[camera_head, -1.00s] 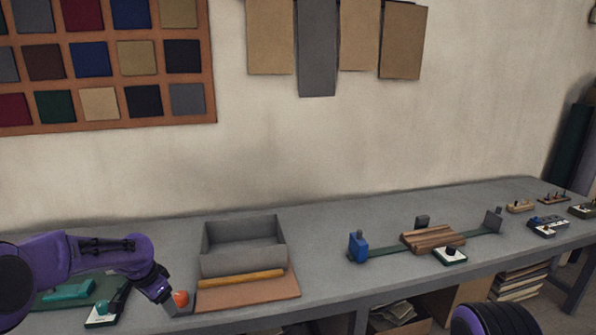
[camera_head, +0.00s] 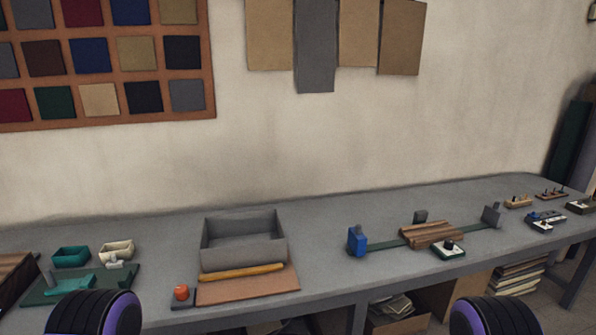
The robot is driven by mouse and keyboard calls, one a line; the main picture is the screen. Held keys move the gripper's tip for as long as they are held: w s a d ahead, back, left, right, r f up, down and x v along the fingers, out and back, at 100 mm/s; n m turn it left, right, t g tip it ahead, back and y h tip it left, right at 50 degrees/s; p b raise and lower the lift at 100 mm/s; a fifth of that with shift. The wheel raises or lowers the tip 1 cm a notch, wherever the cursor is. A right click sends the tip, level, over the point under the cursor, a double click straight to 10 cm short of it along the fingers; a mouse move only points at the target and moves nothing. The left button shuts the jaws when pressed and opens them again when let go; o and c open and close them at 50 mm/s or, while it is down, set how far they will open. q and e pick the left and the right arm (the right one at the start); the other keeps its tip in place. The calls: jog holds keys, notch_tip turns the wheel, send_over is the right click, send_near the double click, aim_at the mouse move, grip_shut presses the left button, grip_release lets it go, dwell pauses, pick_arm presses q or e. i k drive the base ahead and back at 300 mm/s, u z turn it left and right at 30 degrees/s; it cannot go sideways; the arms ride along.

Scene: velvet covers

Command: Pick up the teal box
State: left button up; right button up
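A small open teal box (camera_head: 71,256) stands on the bench at the left, at the back edge of a dark green mat. A cream open box (camera_head: 117,250) stands just right of it. A flatter teal piece (camera_head: 69,287) lies on the mat in front of the box. Neither of my grippers shows in the head view. Only rounded black and purple parts of my arms show at the bottom left and bottom right. The left one hides the front of the mat.
A grey open tray (camera_head: 243,262) stands right of the mat, behind a brown board (camera_head: 248,288) with a yellow-brown rod. A red button (camera_head: 181,292) sits left of the board. A blue block (camera_head: 357,241) and wooden slats (camera_head: 431,235) lie farther right.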

aim_at(72, 257)
jog(key=u, duration=0.1)
jog(key=k, duration=0.15)
jog(key=u, duration=2.7)
jog(key=i, duration=1.75)
jog(key=z, duration=2.8)
